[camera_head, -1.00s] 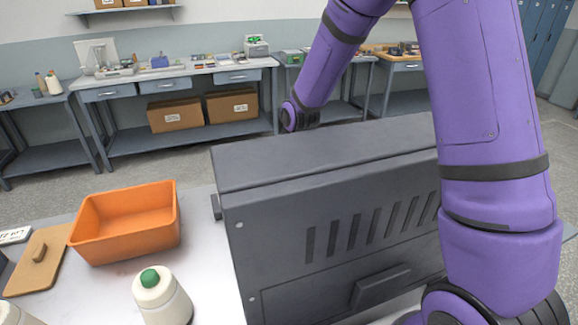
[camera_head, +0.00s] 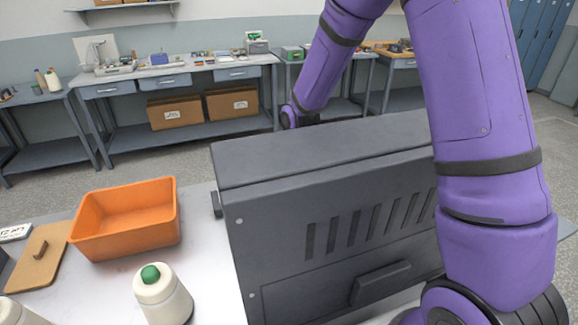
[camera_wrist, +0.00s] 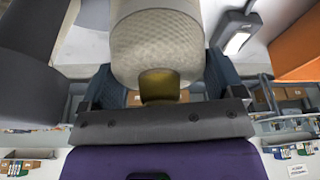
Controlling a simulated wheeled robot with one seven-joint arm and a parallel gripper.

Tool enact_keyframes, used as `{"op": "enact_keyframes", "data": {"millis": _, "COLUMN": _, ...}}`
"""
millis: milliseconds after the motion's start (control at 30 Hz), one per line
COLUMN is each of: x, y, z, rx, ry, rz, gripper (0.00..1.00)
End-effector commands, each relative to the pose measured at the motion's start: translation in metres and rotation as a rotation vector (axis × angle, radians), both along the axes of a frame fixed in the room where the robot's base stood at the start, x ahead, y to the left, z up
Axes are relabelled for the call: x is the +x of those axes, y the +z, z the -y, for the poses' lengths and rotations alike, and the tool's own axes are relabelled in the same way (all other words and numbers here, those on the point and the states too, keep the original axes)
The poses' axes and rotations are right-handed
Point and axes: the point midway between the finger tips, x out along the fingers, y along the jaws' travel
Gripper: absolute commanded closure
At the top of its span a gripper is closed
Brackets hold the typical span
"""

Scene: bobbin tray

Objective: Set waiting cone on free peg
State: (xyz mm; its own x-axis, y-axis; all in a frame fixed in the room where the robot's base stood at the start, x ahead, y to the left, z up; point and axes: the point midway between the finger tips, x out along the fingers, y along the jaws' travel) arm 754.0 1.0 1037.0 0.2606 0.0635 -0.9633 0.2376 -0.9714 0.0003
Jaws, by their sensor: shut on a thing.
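My gripper (camera_wrist: 163,82) shows in the wrist view, shut on a cream cone (camera_wrist: 158,40) with a textured body and a dull yellow end. The cone is between the two fingers, its yellow end toward the gripper's base. In the head view my gripper and this cone are hidden behind the grey cabinet. A cream cone with a green tip (camera_head: 163,298) stands upright on the table at the lower left. Part of another cream cone (camera_head: 14,312) shows at the lower left corner. I cannot make out a free peg in either view.
A large dark grey slotted cabinet (camera_head: 330,230) fills the middle of the table. An orange bin (camera_head: 125,240) and a tan board with a dark handle (camera_head: 36,262) are at left. The orange bin also shows in the wrist view (camera_wrist: 297,45). Benches line the back wall.

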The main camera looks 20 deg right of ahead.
Motion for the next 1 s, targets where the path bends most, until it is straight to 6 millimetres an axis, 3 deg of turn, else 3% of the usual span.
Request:
{"op": "enact_keyframes", "data": {"millis": 167, "x": 0.0, "y": -0.003, "z": 0.0, "rx": 0.0, "ry": 0.0, "rz": 0.0, "gripper": 0.65}}
{"op": "enact_keyframes", "data": {"millis": 200, "x": 0.0, "y": -0.003, "z": 0.0, "rx": 0.0, "ry": 0.0, "rz": 0.0, "gripper": 0.08}}
{"op": "enact_keyframes", "data": {"millis": 233, "x": 0.0, "y": -0.003, "z": 0.0, "rx": 0.0, "ry": 0.0, "rz": 0.0, "gripper": 0.01}}
{"op": "enact_keyframes", "data": {"millis": 633, "x": -0.002, "y": 0.007, "z": 0.001, "rx": 0.0, "ry": -0.001, "rz": 0.003, "gripper": 0.0}}
{"op": "enact_keyframes", "data": {"millis": 1000, "x": -0.018, "y": 0.066, "z": 0.005, "rx": 0.0, "ry": -0.001, "rz": 0.004, "gripper": 0.0}}
